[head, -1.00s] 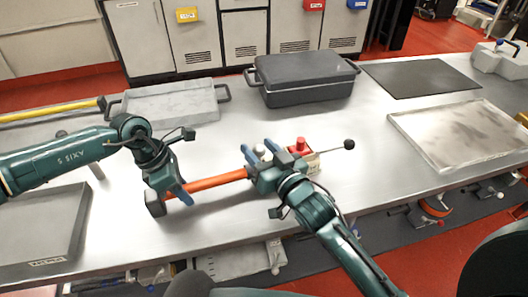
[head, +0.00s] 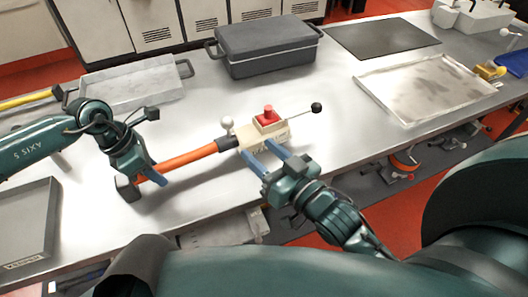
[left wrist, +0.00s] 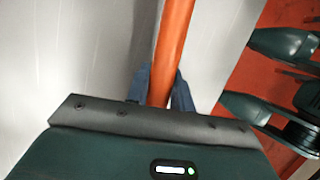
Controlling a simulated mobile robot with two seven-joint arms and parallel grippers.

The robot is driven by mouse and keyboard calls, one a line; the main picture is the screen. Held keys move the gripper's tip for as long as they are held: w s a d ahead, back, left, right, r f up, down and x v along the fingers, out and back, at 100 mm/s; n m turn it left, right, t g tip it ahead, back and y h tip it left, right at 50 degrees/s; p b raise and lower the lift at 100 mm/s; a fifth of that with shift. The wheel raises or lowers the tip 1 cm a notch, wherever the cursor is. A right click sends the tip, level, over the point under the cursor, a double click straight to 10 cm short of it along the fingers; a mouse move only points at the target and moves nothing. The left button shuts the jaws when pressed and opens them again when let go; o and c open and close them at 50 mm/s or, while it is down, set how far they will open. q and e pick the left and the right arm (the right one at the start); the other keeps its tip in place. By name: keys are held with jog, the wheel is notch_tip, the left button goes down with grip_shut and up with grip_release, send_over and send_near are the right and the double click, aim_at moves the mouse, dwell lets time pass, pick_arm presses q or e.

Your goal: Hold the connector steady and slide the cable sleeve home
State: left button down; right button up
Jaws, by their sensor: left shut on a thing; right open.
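The cream connector block (head: 255,135) sits on the metal bench with a red button (head: 267,116) on top, a white knob at its left and a black-tipped lever at its right. The orange cable (head: 188,159) runs to it, ending in a dark sleeve (head: 228,143) at the block's left side; I cannot tell how deep it sits. My left gripper (head: 149,176) is shut on the cable's left part; the left wrist view shows the cable (left wrist: 171,50) between its blue fingers. My right gripper (head: 262,157) is open, its fingertips close to the block's front side; contact is unclear.
A dark lidded case (head: 268,48) and a grey handled tray (head: 130,86) stand behind. A shallow pale tray (head: 425,90) and a dark mat (head: 383,40) lie to the right. A grey tray (head: 25,225) lies at front left. Bench between is clear.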

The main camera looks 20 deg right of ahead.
pick_arm(q)
jog(key=shift+s+a+f, duration=0.15)
jog(key=shift+s+f, duration=0.05)
jog(key=shift+f, duration=0.2)
jog(key=c, duration=1.6)
grip_release()
jog(key=shift+c, duration=0.2)
jog(key=o, duration=0.5)
jog(key=shift+w+r, duration=0.15)
jog(key=shift+r, duration=0.1)
jog(key=v, duration=1.2)
